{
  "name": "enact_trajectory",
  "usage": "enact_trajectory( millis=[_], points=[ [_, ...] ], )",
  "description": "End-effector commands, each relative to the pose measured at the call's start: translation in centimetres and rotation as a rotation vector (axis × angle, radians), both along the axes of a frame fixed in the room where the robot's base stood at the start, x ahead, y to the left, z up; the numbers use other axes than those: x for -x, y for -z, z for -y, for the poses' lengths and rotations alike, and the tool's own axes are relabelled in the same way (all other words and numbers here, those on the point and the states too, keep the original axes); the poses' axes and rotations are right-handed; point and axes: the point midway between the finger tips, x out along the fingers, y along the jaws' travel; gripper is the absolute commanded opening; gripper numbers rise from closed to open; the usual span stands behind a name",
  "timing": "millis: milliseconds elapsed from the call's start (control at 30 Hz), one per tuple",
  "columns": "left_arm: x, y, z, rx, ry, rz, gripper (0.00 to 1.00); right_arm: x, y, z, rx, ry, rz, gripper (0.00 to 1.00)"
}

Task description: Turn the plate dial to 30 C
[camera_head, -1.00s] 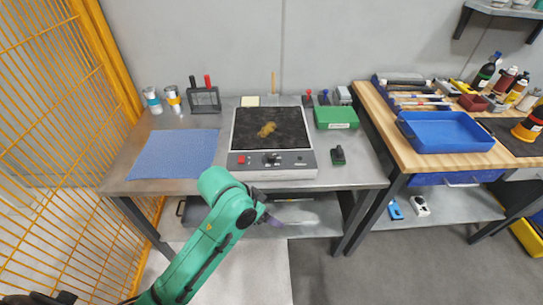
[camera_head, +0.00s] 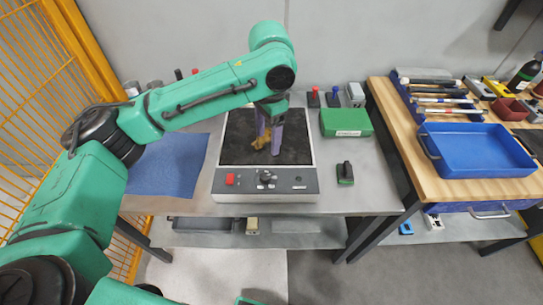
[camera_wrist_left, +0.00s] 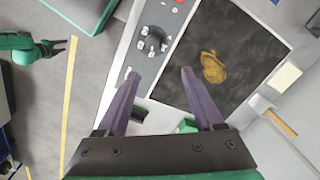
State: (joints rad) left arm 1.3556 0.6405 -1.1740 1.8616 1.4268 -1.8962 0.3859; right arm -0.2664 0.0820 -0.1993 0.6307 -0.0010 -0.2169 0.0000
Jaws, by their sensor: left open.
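The dial also shows in the left wrist view (camera_wrist_left: 152,40), beyond the fingertips. My left gripper (camera_head: 268,145) hangs above the plate top, behind the dial in the head view. Its purple fingers (camera_wrist_left: 160,72) are apart with nothing between them. What seems to be my right gripper (camera_wrist_left: 62,46) is small at the left of the wrist view, its jaws unclear.
A red switch (camera_head: 230,179) and a small knob (camera_head: 298,179) flank the dial. A green box (camera_head: 346,123) and a green-black stamp (camera_head: 345,173) lie to the right, a blue mat (camera_head: 165,165) to the left. A wooden bench with a blue tray (camera_head: 475,150) stands further right.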

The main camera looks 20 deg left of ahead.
Motion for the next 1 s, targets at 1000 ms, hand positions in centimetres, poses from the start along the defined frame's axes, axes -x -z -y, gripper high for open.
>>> enact_trajectory(
  millis=[1000],
  points=[
    [-0.2,14.0,-0.4,0.001,0.006,0.003,0.34,3.3,0.0,-0.2,-0.001,0.002,-0.050,0.50]
  ],
)
